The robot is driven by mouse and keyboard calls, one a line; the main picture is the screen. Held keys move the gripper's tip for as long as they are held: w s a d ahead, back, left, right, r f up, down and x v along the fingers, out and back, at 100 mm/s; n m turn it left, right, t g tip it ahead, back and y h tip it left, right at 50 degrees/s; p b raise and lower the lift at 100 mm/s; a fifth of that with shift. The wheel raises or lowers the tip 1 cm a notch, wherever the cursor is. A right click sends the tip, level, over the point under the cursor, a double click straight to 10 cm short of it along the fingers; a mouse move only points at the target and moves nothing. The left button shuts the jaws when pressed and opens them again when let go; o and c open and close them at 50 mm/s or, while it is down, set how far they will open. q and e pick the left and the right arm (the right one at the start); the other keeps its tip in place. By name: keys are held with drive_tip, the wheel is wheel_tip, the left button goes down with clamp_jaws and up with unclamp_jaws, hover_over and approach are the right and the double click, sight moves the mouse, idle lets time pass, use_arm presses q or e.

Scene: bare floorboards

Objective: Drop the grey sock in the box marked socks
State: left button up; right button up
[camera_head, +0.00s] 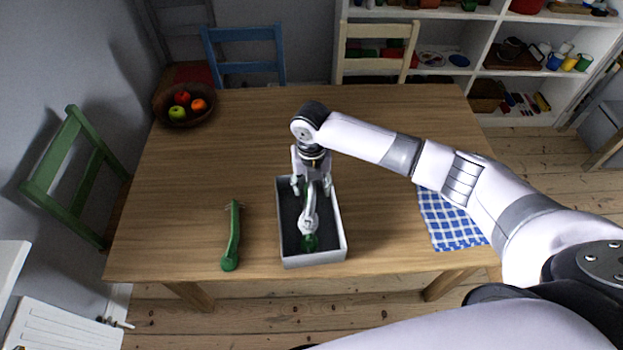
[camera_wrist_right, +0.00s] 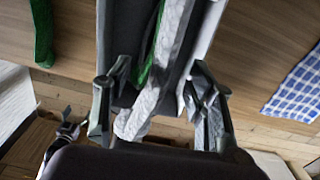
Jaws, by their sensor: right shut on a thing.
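A light box (camera_head: 340,240) with a dark grey inside stands on the wooden table (camera_head: 390,255); I cannot see any marking on it. My right gripper (camera_head: 311,188) points down over the box and is shut on the pale grey sock (camera_head: 308,218). The sock hangs within the box outline, its lower end near a green thing (camera_head: 309,244) inside. In the right wrist view the grey sock (camera_wrist_right: 165,60) runs between the fingers (camera_wrist_right: 155,110), with a green strip beside it. A separate green sock-like item (camera_head: 232,235) lies on the table left of the box.
A fruit bowl (camera_head: 184,106) stands at the table's back left. A blue checked cloth (camera_head: 450,225) lies to the right of the box, partly under my right arm. Chairs stand around the table. The table's middle left is clear.

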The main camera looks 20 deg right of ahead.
drive_tip(key=shift+f+b, duration=0.7)
drive_tip(key=shift+f, duration=0.1)
wheel_tip(320, 180, down, 4)
drive_tip(key=b, duration=0.3)
drive_tip(key=shift+r+b, duration=0.1)
drive_tip(key=shift+b, duration=0.2)
drive_tip(key=shift+f+b, duration=0.7)
drive_tip(key=shift+f, duration=0.75)
drive_tip(key=o, duration=1)
wheel_tip(320, 180, up, 12)
